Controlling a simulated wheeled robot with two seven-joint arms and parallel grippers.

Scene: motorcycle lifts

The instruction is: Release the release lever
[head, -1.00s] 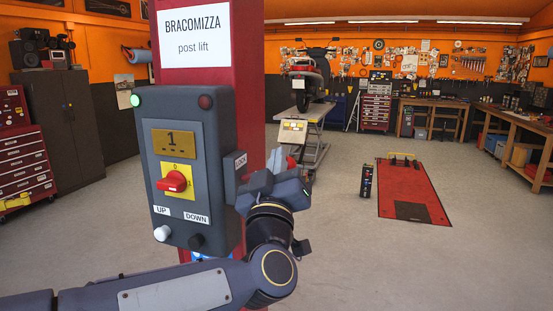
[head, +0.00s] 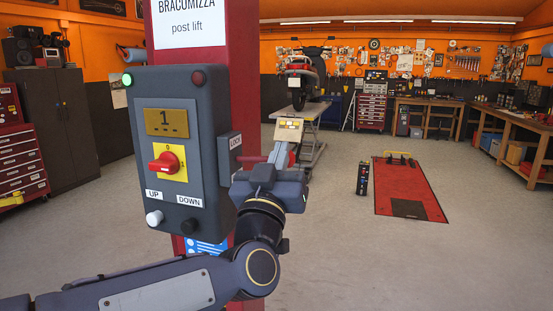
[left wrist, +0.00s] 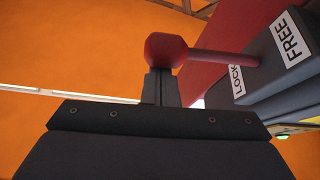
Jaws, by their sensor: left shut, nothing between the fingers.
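The release lever is a red rod with a round red knob (left wrist: 165,50) in the left wrist view. The rod runs right to a dark box (left wrist: 285,65) marked LOCK and FREE; I cannot tell which setting it is in. In the head view, part of the red lever (head: 252,159) shows beside the lock box (head: 230,153), and my gripper hides much of the rest. My left gripper (left wrist: 160,88) is shut and empty, its tips right by the knob; contact is unclear. It also shows in the head view (head: 283,150). My right gripper is not in view.
The grey control panel (head: 178,215) with a red rotary switch (head: 165,162) and UP and DOWN buttons is on the red post (head: 245,80), left of my gripper. A motorcycle on a lift (head: 312,150) and a red floor plate (head: 410,190) stand farther back.

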